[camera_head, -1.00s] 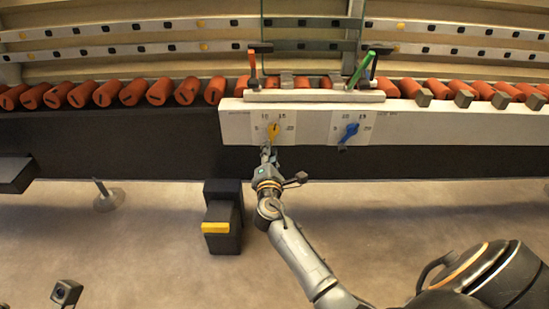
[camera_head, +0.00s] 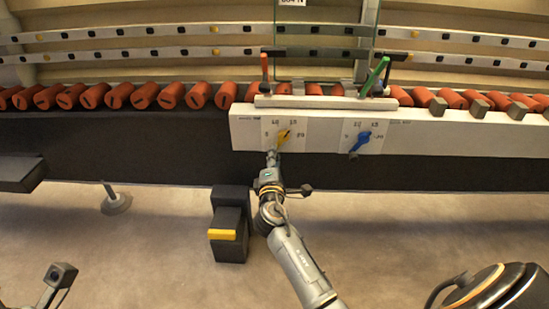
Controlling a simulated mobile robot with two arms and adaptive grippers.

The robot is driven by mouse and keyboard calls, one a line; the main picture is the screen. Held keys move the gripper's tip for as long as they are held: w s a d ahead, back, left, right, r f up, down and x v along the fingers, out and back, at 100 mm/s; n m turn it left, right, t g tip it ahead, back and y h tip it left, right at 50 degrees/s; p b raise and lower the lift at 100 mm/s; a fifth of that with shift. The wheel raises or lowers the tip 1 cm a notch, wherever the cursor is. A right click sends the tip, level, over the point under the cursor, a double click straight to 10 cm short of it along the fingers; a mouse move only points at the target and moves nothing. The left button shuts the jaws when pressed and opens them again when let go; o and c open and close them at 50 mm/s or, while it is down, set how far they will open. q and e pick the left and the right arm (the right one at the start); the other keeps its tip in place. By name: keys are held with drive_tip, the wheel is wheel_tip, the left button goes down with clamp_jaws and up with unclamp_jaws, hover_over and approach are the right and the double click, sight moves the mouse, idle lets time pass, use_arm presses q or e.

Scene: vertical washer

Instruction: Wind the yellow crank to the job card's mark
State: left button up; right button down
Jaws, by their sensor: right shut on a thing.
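The yellow crank (camera_head: 283,135) sits on a white dial plate on the front of the white rail. Its dial has marks around it that look like 5, 10, 15 and 20. The pointed end of the crank leans up and to the right, near the 15 side. My right gripper (camera_head: 272,155) comes from below and is shut on the crank's lower end; the fingertips are small here and partly blend with it. No job card is clearly readable.
A blue crank (camera_head: 361,141) with a similar dial is to the right on the white rail (camera_head: 440,138). Orange rollers (camera_head: 145,95) line up behind it. A black pedestal with a yellow edge (camera_head: 223,234) stands below left of the gripper. A white card with cut-off lettering (camera_head: 291,2) is at the top.

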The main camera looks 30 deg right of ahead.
drive_tip(key=c, duration=1.1)
unclamp_jaws()
drive_tip(key=shift+c, duration=0.2)
drive_tip(key=v, duration=1.2)
